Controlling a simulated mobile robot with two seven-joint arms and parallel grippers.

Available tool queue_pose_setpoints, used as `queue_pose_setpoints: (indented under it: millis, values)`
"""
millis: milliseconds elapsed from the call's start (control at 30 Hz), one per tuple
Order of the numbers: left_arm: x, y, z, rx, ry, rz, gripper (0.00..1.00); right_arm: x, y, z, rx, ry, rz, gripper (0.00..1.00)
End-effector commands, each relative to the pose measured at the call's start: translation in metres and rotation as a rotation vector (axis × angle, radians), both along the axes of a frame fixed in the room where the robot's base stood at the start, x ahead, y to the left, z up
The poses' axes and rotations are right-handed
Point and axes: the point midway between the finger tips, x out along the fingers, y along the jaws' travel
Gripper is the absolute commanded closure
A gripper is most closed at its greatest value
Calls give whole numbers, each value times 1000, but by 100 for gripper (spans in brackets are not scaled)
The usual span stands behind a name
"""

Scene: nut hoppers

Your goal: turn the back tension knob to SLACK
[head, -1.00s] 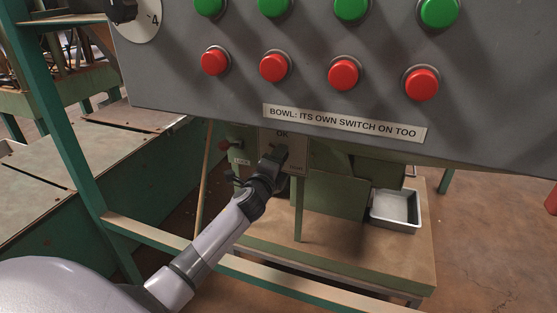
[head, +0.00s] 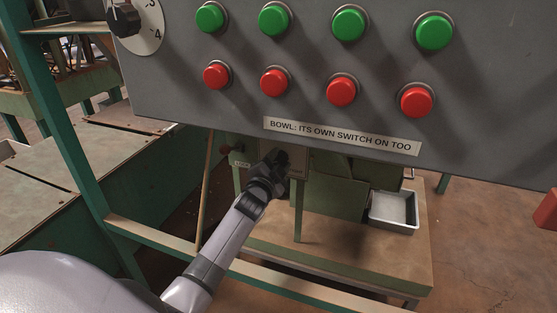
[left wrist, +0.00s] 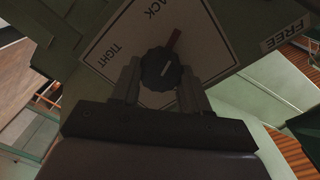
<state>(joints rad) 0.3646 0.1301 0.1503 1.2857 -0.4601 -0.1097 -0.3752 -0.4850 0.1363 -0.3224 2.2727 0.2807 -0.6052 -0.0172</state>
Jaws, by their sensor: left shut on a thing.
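My left gripper (left wrist: 160,82) is shut on the knob, one finger on each side. In the head view my left gripper (head: 279,163) is below the grey panel and hides the knob and most of its plate. My right gripper is not in view.
The grey button panel (head: 190,105), with green and red buttons, overhangs my left gripper closely. A green frame rail (head: 165,236) runs below the arm. A metal tray (head: 393,211) stands right on the wooden bench. A FREE label (left wrist: 285,35) is beside the plate.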

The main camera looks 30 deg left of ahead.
Motion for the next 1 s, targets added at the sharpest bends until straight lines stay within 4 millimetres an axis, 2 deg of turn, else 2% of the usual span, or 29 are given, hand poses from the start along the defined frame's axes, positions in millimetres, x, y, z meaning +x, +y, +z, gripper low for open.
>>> queue_pose_setpoints:
  millis: [300, 833, 867, 900, 1000]
  values:
    - [0, -1, -1, -111, -23, 0, 85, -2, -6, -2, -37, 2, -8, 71]
    - [0, -1, -1, -131, -28, -1, 85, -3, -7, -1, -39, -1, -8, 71]
    - [0, -1, -1, -131, -28, -1, 45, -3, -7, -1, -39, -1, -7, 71]
    - [0, 0, -1, -131, -28, -1, 32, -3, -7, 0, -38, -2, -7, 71]
    - [0, 0, -1, -129, -29, 0, 29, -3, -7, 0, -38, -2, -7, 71]
